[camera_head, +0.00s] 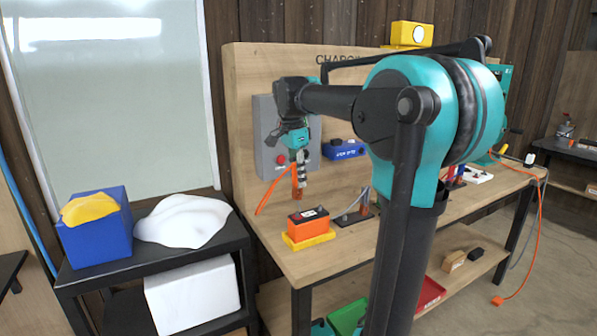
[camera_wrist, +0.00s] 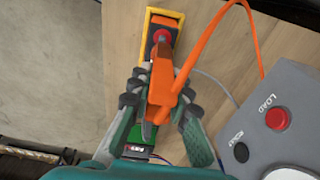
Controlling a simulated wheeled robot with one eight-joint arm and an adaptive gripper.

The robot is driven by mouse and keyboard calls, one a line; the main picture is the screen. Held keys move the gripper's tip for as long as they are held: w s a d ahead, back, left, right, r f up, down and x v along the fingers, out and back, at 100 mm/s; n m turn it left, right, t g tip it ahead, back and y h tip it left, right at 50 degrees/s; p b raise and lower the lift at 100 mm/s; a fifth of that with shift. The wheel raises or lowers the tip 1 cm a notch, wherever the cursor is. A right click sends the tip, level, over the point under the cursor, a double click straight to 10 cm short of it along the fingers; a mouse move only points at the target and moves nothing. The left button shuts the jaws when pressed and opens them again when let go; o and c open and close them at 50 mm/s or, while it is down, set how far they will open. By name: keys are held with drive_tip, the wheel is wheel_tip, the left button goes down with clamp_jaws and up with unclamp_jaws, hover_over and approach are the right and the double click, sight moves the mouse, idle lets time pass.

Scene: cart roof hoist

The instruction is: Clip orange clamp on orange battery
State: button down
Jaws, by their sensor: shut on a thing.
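The orange clamp (camera_wrist: 162,85) is held between the fingers of my gripper (camera_wrist: 160,100), which is shut on it. In the head view my gripper (camera_head: 298,158) points down with the clamp (camera_head: 297,182) hanging below it, above the bench. An orange cable runs from the clamp. The orange battery (camera_head: 309,218) has a dark top and sits in a yellow tray (camera_head: 308,242) near the bench's front left. In the wrist view a red terminal (camera_wrist: 163,36) of the battery (camera_wrist: 154,45) lies just beyond the clamp's tip. Whether they touch I cannot tell.
A grey box (camera_wrist: 285,125) with a red button and a "LOAD" label stands right of the clamp in the wrist view. A blue unit (camera_head: 344,149) is on the back panel. A black stand (camera_head: 352,217) is right of the battery. A black side table (camera_head: 150,262) stands left.

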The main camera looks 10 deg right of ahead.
sight(295, 163)
drive_tip(key=shift+f, duration=1.65)
drive_tip(key=shift+f, duration=1.6)
drive_tip(key=c, duration=1.3)
unclamp_jaws()
drive_tip(key=shift+c, duration=0.2)
drive_tip(key=r, duration=0.4)
drive_tip(key=a+r, duration=0.1)
drive_tip(key=r, duration=0.7)
drive_tip(key=shift+s+a, duration=0.15)
drive_tip(key=shift+s, duration=0.05)
